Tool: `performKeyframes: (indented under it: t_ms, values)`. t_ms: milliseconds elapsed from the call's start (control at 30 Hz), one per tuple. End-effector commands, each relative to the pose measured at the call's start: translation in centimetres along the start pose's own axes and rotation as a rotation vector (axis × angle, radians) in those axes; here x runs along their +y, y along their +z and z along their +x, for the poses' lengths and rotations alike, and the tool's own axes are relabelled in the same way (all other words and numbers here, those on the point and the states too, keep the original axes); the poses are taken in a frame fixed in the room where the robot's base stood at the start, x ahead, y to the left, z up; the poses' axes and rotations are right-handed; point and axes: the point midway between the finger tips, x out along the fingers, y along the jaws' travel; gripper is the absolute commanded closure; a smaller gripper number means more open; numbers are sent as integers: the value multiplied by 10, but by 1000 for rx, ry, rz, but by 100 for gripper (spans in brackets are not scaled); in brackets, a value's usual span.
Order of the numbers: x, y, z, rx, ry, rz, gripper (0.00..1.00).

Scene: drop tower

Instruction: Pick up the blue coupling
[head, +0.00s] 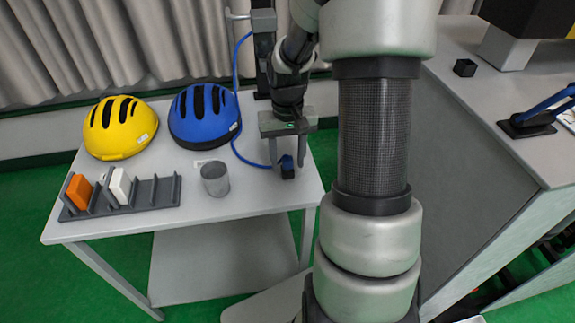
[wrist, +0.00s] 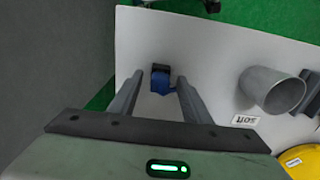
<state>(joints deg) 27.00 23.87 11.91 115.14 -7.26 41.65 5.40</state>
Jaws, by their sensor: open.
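The blue coupling (head: 286,160) stands near the right edge of the grey table, with a black block-like part (head: 288,173) at its front. A blue hose (head: 241,150) runs to it from the column behind. In the wrist view the coupling (wrist: 160,84) shows between the two fingers, a little beyond the tips. My gripper (head: 287,164) is open, its fingers pointing down on either side of the coupling. The fingers also show in the wrist view (wrist: 156,98). I cannot tell whether a finger touches the coupling.
A metal cup (head: 215,180) stands left of my gripper. A blue helmet (head: 204,112) and a yellow helmet (head: 118,127) sit behind it. A grey rack (head: 155,192) holds an orange block (head: 79,191) and a white block (head: 119,186). The table (head: 255,195) is bare at front right.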

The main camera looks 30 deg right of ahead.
Motion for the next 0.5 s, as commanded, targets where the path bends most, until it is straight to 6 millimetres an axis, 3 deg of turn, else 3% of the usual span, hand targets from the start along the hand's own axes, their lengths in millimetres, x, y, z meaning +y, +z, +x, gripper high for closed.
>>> performKeyframes:
  t_ms: [33, 233, 500]
  values:
    - [0, 0, 0, 0, 0, 0, 56]
    - [0, 0, 0, 0, 0, 0, 90]
    - [0, 0, -1, 0, 0, 0, 91]
